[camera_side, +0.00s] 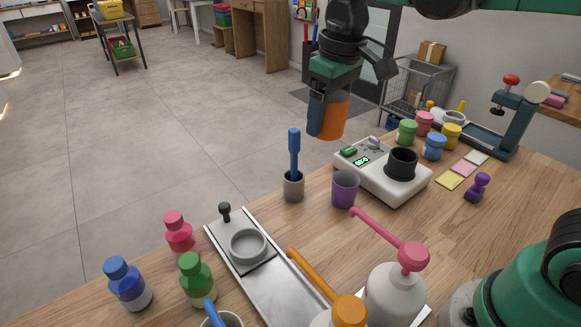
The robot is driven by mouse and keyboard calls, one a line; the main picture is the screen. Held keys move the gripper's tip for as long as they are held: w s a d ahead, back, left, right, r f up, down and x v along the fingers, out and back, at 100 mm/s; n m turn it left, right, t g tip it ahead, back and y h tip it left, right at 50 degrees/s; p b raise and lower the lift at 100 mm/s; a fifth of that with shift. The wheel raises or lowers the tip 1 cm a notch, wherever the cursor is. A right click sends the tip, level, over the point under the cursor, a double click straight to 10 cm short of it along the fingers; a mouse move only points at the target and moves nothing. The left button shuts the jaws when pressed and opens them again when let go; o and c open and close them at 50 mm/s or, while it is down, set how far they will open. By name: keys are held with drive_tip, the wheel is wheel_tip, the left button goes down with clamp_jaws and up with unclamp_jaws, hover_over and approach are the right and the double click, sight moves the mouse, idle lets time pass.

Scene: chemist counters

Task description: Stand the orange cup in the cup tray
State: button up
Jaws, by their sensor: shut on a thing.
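The orange cup (336,120) hangs in the air at the upper middle, above and behind the white scale. My gripper (327,108) is shut on it, with a blue finger along its left side. The other finger is mostly hidden. The cup looks nearly upright and touches nothing below. A long grey metal tray (275,287) lies at the front middle, below and left of the cup, with a round ring holder (248,245) at its far end. I cannot tell whether this is the cup tray; no other clear cup tray shows.
A purple cup (345,188) stands left of the scale (383,172), which bears a black cup (402,163). A grey holder (293,186) has a blue-handled tool upright in it. Bottles stand front left. Pump dispensers (392,293) stand at the front. Small colored jars (434,146) stand right.

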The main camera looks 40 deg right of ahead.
drive_tip(key=w+d+f+m, duration=0.1)
drive_tip(key=d+f+m, duration=0.15)
drive_tip(key=d, duration=0.25)
wheel_tip(320, 180, up, 4)
drive_tip(key=f+m+h, duration=0.1)
drive_tip(key=m+h, duration=0.1)
drive_tip(key=m, duration=1.2)
hover_over(458, 209)
drive_tip(key=shift+n+g, duration=0.25)
drive_tip(key=shift+g, duration=0.15)
drive_tip(key=f, duration=1.9)
drive_tip(key=shift+s+a, duration=0.1)
drive_tip(key=shift+a, duration=0.2)
drive_tip(key=shift+f, duration=0.1)
drive_tip(key=o, duration=1.3)
drive_tip(key=shift+c, duration=0.2)
